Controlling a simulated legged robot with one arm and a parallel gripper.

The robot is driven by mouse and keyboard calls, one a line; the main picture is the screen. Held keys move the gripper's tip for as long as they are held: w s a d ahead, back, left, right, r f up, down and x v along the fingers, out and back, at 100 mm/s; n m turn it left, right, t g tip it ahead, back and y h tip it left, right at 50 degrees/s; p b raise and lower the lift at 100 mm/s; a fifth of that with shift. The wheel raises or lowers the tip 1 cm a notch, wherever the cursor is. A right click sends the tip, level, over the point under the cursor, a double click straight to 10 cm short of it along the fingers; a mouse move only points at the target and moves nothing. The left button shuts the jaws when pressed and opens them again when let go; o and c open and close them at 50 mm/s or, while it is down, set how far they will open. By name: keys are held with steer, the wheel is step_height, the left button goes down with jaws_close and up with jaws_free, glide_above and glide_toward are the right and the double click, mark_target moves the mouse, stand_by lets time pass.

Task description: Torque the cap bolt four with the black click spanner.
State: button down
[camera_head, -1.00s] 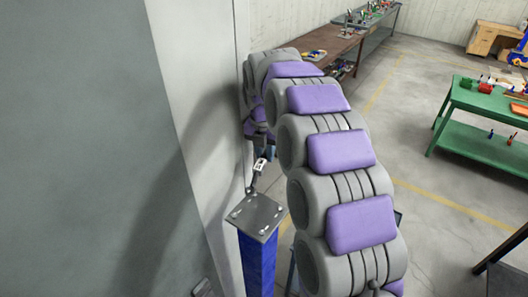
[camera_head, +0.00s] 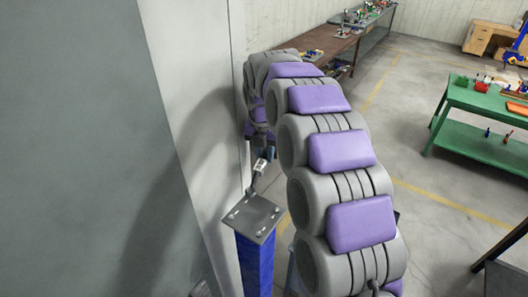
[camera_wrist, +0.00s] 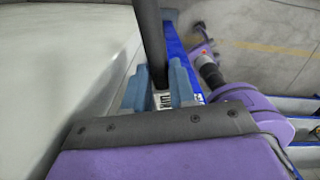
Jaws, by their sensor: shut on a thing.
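The black click spanner (camera_wrist: 150,40) is a dark rod with a white label, held between the light blue jaws of my gripper (camera_wrist: 160,88). In the head view my gripper (camera_head: 262,150) is at the far end of my arm, partly hidden. The spanner (camera_head: 257,176) slants down from it to the far corner of a grey cap plate (camera_head: 253,216). The plate tops a blue column (camera_head: 256,265) and has several bolts near its corners. The spanner's lower end is by the far bolt; I cannot tell whether it is seated. No number shows on the bolts.
A large grey wall or panel (camera_head: 80,140) stands close on the left. A brown bench (camera_head: 318,40) is at the back, and a green table (camera_head: 480,103) with tools is at the right. The concrete floor (camera_head: 415,150) between them is clear.

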steer(key=shift+f, duration=0.65)
steer(key=s+d+m+b, duration=0.4)
steer(key=s+d+m, duration=0.2)
steer(key=m, duration=0.4)
steer(key=shift+s+d+g, duration=0.3)
steer(key=shift+s+d, duration=0.05)
steer(key=shift+s, duration=0.25)
stand_by(1.2)
steer(key=shift+w, duration=0.1)
